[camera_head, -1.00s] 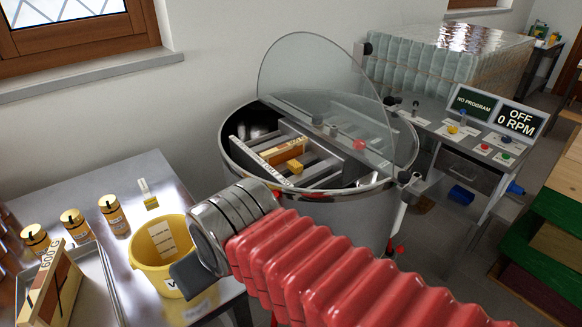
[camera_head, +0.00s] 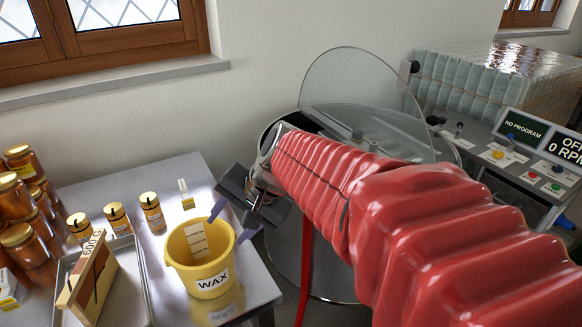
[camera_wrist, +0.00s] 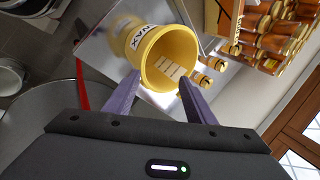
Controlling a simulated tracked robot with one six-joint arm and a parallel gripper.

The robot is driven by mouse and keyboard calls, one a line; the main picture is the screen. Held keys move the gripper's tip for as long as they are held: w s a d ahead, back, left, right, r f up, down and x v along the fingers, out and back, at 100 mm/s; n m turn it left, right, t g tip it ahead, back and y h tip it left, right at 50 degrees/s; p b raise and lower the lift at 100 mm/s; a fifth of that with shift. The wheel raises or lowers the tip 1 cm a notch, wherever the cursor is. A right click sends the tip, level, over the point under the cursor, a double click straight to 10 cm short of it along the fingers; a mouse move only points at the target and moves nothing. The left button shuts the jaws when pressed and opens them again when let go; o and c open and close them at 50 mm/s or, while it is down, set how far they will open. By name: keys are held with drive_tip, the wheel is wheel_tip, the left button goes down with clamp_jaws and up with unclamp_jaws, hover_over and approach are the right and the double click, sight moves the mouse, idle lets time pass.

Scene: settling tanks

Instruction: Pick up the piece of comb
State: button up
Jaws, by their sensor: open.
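The piece of comb cannot be made out now. The steel extractor drum (camera_head: 318,282), where a small yellow block showed earlier, is largely covered by my arm. My gripper (camera_head: 232,222) is open and empty, its purple fingers spread near the right side of the yellow wax bucket (camera_head: 180,262). In the wrist view, my gripper (camera_wrist: 158,79) points toward the mouth of the bucket (camera_wrist: 146,45), with a finger on each side of the picture of its opening. A pale marked strip (camera_wrist: 172,68) shows on the bucket's inner wall. I cannot tell the height of the fingertips above the rim.
A clear lid (camera_head: 350,85) stands raised over the drum. Several honey jars (camera_head: 115,217) stand on the steel table (camera_head: 165,172). A wooden frame (camera_head: 92,280) marked 600 G stands in a tray (camera_head: 138,290) left of the bucket. A control desk (camera_head: 480,150) is at right.

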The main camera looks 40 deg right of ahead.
drive_tip(key=w+d+f+m+t, duration=0.1)
drive_tip(key=w+d+m+t, duration=0.1)
drive_tip(key=w+d+m, duration=0.7)
drive_tip(key=w+d+f+m+t, duration=0.2)
drive_tip(key=w+d+m, duration=0.25)
drive_tip(key=d, duration=0.85)
drive_tip(key=s+d+f+m+t+h, duration=0.1)
drive_tip(key=d+m, duration=0.5)
drive_tip(key=d, duration=0.6)
drive_tip(key=s+d+f+m+t+h, duration=0.1)
drive_tip(key=d+f+m, duration=0.4)
drive_tip(key=d, duration=0.8)
drive_tip(key=m+t+h, duration=0.1)
drive_tip(key=m+h, duration=0.1)
drive_tip(key=shift+s+h, duration=0.3)
drive_tip(key=shift+h, duration=0.1)
drive_tip(key=f, duration=0.3)
drive_tip(key=w+f, duration=0.1)
drive_tip(key=f, duration=0.4)
drive_tip(key=shift+w+f, duration=0.3)
drive_tip(key=shift+f, duration=0.05)
drive_tip(key=shift+w+d+f, duration=0.1)
drive_tip(key=shift+w+f, duration=0.05)
drive_tip(key=shift+w, duration=0.25)
